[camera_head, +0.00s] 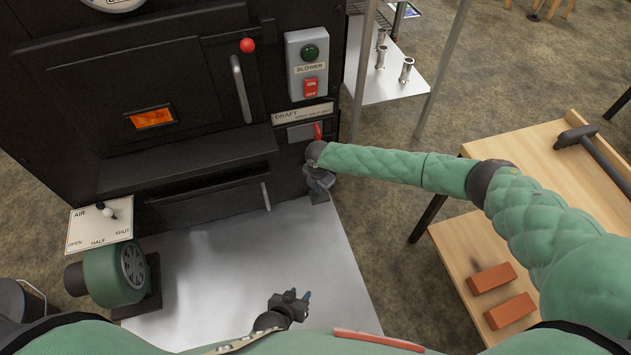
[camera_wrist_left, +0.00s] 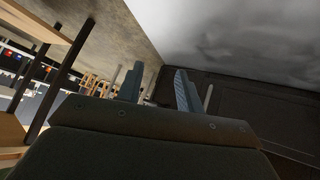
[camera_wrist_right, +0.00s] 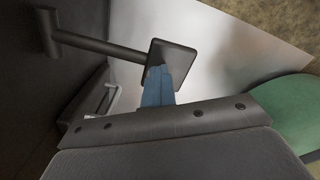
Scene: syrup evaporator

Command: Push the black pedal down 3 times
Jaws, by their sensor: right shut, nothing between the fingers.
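The black pedal (camera_wrist_right: 176,56) is a flat square plate on a dark rod from the machine's front; it shows in the right wrist view. My right gripper (camera_wrist_right: 160,84) is shut and empty, its blue fingertips overlapping the pedal's near edge in that view. I cannot tell whether they touch it. In the head view my right gripper (camera_head: 319,184) is low at the machine's right front corner, and I cannot make out the pedal beside it. My left gripper (camera_head: 295,299) is open and empty over the metal sheet; its fingers are apart in the left wrist view (camera_wrist_left: 157,88).
The dark evaporator (camera_head: 130,60) stands ahead, with a blower switch box (camera_head: 308,65) and a red draft lever (camera_head: 317,131). A green blower (camera_head: 115,274) sits at left. A wooden table (camera_head: 455,250) with bricks and a hammer is at right. The metal floor sheet (camera_head: 220,275) is mostly clear.

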